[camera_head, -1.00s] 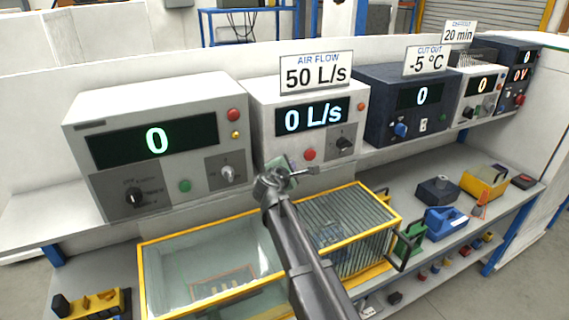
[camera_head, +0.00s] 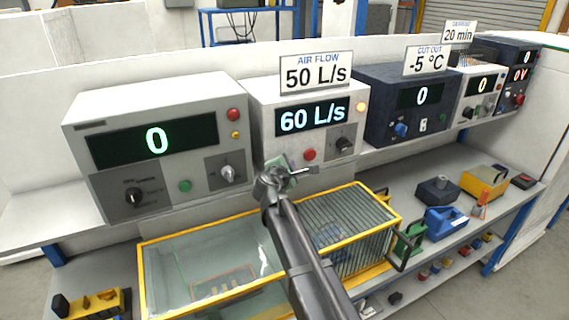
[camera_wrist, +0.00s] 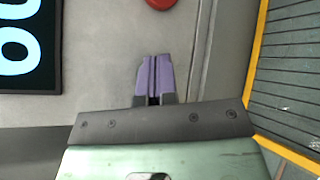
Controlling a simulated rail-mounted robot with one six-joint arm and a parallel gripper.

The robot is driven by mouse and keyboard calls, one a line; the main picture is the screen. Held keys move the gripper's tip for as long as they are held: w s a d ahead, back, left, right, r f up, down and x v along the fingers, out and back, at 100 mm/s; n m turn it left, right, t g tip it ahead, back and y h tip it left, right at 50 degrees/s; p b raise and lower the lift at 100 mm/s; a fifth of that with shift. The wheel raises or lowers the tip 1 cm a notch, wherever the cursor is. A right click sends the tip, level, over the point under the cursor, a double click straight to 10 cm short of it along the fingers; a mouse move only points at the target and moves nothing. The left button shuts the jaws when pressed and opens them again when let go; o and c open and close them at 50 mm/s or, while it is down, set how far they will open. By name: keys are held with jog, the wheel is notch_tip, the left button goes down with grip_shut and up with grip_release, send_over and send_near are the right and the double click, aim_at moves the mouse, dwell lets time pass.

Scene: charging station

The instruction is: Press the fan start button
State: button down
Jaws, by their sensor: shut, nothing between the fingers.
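The fan unit (camera_head: 262,130) is a white box under the "AIR FLOW 50 L/s" sign (camera_head: 316,72). Its display (camera_head: 311,117) reads 60 L/s, and an amber lamp (camera_head: 361,106) at its upper right glows. A red button (camera_head: 309,155) sits below the display and shows partly at the wrist view's top edge (camera_wrist: 160,3). My gripper (camera_head: 283,165) is at the lower left of the panel. Its purple fingers (camera_wrist: 154,80) are shut and empty, in front of the panel below the display. No start button is visible; my gripper covers that part. Contact cannot be told.
A yellow-framed glass tank (camera_head: 205,262) and a ribbed yellow-framed box (camera_head: 345,215) stand below. A white unit (camera_head: 80,120) reading 0 is to the left. A dark unit (camera_head: 385,82) under the "CUT OUT -5 °C" sign is to the right.

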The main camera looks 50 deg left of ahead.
jog(key=shift+s+d, duration=0.2)
jog(key=shift+d, duration=0.35)
jog(key=d, duration=0.1)
jog(key=s+d, duration=0.1)
jog(key=d, duration=0.2)
jog(key=shift+s+d, duration=0.25)
jog(key=shift+d, duration=0.15)
dwell(0.5)
